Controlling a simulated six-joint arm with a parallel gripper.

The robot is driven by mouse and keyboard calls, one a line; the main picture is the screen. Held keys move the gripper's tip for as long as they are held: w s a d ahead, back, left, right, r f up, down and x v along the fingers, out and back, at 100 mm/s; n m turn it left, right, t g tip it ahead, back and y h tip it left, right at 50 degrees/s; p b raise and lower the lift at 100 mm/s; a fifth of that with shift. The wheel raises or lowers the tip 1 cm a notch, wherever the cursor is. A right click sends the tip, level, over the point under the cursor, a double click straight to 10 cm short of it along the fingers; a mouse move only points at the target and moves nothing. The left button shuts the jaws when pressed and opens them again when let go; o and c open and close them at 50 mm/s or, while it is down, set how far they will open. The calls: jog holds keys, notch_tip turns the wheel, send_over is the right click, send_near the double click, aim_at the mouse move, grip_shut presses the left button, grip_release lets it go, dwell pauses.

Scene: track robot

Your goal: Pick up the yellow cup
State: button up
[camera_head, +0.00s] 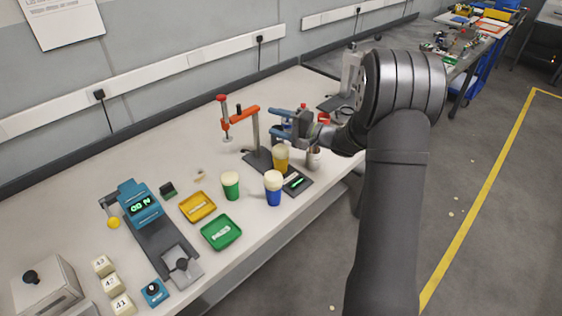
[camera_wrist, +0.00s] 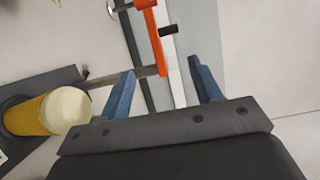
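The yellow cup (camera_head: 281,159) has a pale cream top and stands upright on a dark base plate on the workbench. The cup also shows at the left of the wrist view (camera_wrist: 33,115), beside the gripper and not between its fingers. My gripper (camera_head: 272,122) is above and close to the cup, its blue fingers pointing left over the bench. In the wrist view the blue fingers (camera_wrist: 166,90) are spread apart with nothing held between them.
An orange press-like stand (camera_head: 256,128) rises just behind the cup, close to the fingers. A blue cup (camera_head: 273,188) and a green cup (camera_head: 231,186) stand nearby. Yellow (camera_head: 211,208) and green (camera_head: 237,240) trays lie further left. A blue device (camera_head: 140,205) stands at far left.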

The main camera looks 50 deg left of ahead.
jog(key=o, duration=0.3)
